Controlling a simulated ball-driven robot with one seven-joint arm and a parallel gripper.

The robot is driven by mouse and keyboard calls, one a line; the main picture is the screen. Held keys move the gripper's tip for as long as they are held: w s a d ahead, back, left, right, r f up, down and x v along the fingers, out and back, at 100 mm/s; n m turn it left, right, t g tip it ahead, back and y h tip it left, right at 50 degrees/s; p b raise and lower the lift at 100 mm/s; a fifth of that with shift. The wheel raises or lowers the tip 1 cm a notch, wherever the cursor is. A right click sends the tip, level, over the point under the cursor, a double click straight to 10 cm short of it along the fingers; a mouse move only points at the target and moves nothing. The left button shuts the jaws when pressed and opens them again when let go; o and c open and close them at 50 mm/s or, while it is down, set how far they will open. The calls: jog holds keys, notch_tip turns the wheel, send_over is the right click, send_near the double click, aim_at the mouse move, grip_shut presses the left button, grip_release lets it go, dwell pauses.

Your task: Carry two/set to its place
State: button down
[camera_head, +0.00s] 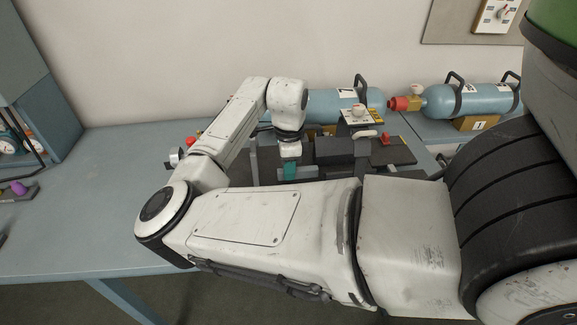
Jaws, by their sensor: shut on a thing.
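A breathing set (330,104) with a light-blue cylinder, a black carrying handle and a dark base lies on the bench behind my arm. No number shows clearly on it, so I cannot tell from markings that it is set two. My gripper (290,172) points down at the near side of this set, with teal parts at its end. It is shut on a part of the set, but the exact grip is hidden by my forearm. My arm also covers the set's left and near parts.
Another blue cylinder set (480,99) stands at the right on a block (478,123) marked 1. A grey-blue cabinet (40,110) is at the left. A wall panel (465,25) hangs behind.

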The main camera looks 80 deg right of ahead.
jog(key=shift+f+b, duration=0.55)
jog(key=shift+f, duration=0.4)
dwell(0.5)
jog(key=c, duration=0.9)
grip_release()
jog(key=shift+f, duration=0.2)
notch_tip(320, 180, up, 11)
jog(key=shift+r+b, duration=0.1)
jog(key=shift+b, duration=0.35)
